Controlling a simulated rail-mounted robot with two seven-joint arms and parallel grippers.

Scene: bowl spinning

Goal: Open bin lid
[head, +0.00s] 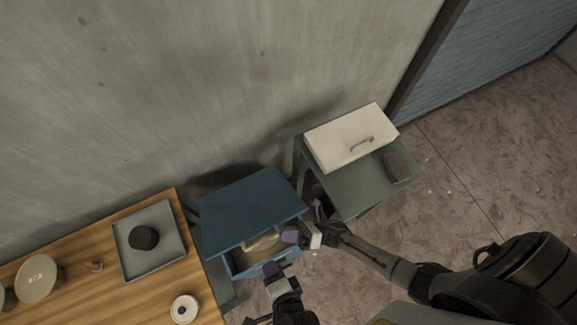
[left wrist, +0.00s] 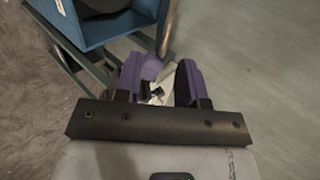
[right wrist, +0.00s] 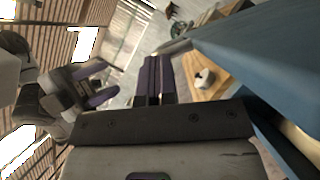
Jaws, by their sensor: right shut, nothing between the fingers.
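The blue bin (head: 238,264) stands beside the wooden table. Its flat blue lid (head: 250,205) is raised off the front wall, and pale contents show in the gap. My right gripper (head: 291,235) is shut and empty at the lid's front right edge; I cannot tell if it touches. In the right wrist view its purple fingers (right wrist: 155,82) are together, with the lid (right wrist: 250,55) to their right. My left gripper (head: 271,268) is by the bin's front wall. In the left wrist view its fingers (left wrist: 160,85) are apart, and the bin (left wrist: 95,25) is at upper left.
A white box with a handle (head: 348,138) sits on a grey-green stand (head: 350,187) right of the bin, near a dark block (head: 397,166). The wooden table (head: 120,295) at left holds a grey tray (head: 170,258) with a dark bowl. Open floor (head: 470,185) lies at right.

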